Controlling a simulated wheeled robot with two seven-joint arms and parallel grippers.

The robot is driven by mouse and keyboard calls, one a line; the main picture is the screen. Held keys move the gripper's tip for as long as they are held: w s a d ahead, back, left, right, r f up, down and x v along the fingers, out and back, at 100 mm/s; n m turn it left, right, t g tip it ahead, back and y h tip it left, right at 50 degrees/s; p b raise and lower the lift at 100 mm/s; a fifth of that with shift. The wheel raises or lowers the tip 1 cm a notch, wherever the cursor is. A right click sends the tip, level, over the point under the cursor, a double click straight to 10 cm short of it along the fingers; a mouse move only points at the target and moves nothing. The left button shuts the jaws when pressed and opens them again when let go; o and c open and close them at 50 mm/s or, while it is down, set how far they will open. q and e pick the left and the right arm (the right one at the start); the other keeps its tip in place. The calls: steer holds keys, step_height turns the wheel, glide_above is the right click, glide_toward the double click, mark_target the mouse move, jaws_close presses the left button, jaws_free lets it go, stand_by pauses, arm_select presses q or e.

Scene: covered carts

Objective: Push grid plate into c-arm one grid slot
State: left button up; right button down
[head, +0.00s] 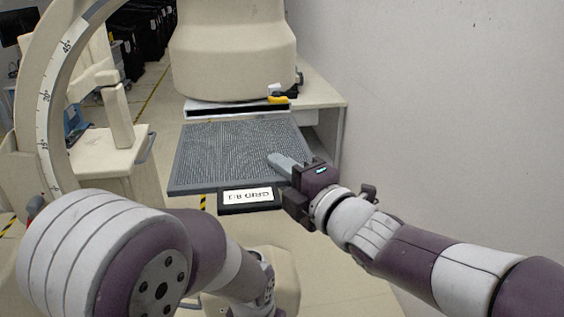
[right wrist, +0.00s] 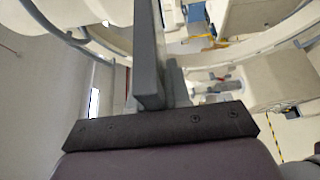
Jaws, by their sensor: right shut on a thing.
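The grid plate (head: 225,152) is a flat grey perforated sheet with a dark rim and a black near-edge tab (head: 252,207) labelled "GRID 8:1". In the head view it lies roughly level in front of the c-arm head (head: 234,60). Its far edge is close to the grid slot (head: 225,110) under that head; whether it has entered cannot be told. My right gripper (head: 284,165) is shut on the plate's right near side, with a grey finger over its top face. The right wrist view shows a grey slab (right wrist: 148,60) at the gripper; plate or finger is unclear. My left gripper is out of view.
The curved c-arm (head: 48,100) with its angle scale stands at the left, beside a beige cart (head: 105,155). A white table (head: 318,95) and a bare wall (head: 450,110) are at the right. Floor shows below the plate.

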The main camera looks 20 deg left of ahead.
mark_target(278, 151)
steer(key=shift+w, duration=0.35)
steer(key=shift+s+d+f+b, duration=0.1)
steer(key=shift+s+b, duration=0.25)
steer(key=shift+b, duration=0.25)
steer(key=w+a, duration=0.1)
steer(key=w+p, duration=0.1)
steer(key=w, duration=0.1)
steer(key=w+a, duration=0.1)
steer(key=shift+w+a+p, duration=0.3)
steer(key=shift+p, duration=0.1)
steer(key=shift+w+a, duration=0.15)
steer(key=shift+w, duration=0.05)
steer(key=shift+r, duration=0.2)
steer(key=shift+w+f, duration=0.1)
steer(key=shift+b, duration=0.45)
